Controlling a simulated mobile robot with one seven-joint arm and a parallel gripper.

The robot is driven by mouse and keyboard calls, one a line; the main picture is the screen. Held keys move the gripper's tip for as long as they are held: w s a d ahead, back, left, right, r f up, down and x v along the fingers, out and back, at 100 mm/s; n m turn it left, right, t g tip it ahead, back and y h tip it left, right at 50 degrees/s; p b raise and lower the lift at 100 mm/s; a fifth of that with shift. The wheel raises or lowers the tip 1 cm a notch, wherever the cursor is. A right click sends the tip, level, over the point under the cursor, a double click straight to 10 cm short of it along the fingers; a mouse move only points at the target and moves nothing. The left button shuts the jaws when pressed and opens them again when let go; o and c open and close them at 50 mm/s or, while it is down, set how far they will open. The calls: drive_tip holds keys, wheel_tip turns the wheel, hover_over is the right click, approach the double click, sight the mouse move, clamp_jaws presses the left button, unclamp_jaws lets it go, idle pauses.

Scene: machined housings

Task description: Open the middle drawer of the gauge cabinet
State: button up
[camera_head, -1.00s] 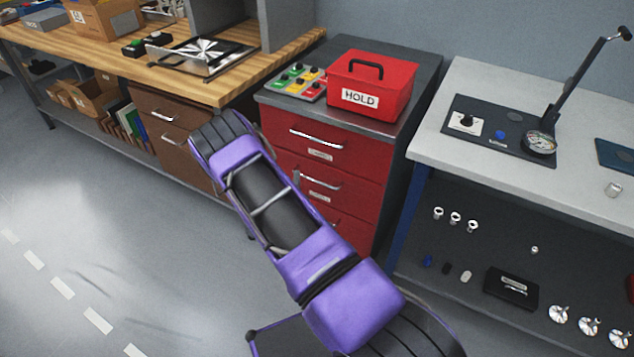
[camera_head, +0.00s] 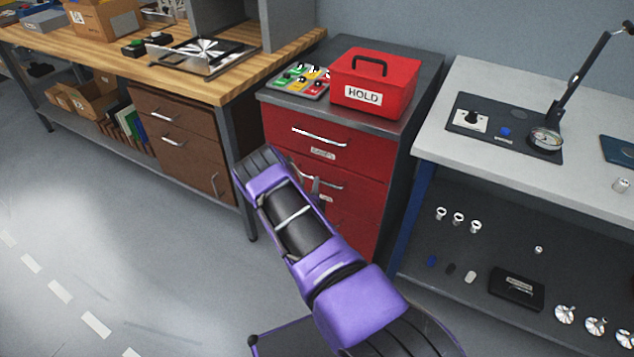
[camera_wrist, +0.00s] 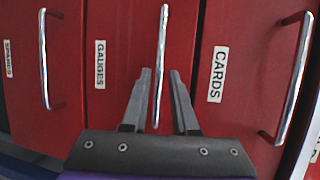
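The red gauge cabinet (camera_head: 383,150) stands with its drawers shut. Its middle drawer (camera_wrist: 128,45) carries a GAUGES label (camera_wrist: 100,64) and a silver bar handle (camera_wrist: 160,50), which runs upright in the wrist view. My gripper (camera_wrist: 161,85) is open, with one finger on each side of this handle's lower part. I see gaps between the fingers and the bar. In the head view the fingers (camera_head: 317,189) are at the middle handle, partly hidden by my arm. The CARDS drawer (camera_wrist: 245,60) is above; the bottom drawer (camera_wrist: 25,75) is below, its label hard to read.
A red HOLD box (camera_head: 375,85) and a tray of coloured pieces (camera_head: 298,80) sit on the cabinet top. A wooden bench (camera_head: 225,85) stands left and a grey-topped bench (camera_head: 460,165) right. The floor at front left is clear.

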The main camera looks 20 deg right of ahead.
drive_tip(key=shift+b+x, duration=0.35)
drive_tip(key=shift+x, duration=1.95)
clamp_jaws()
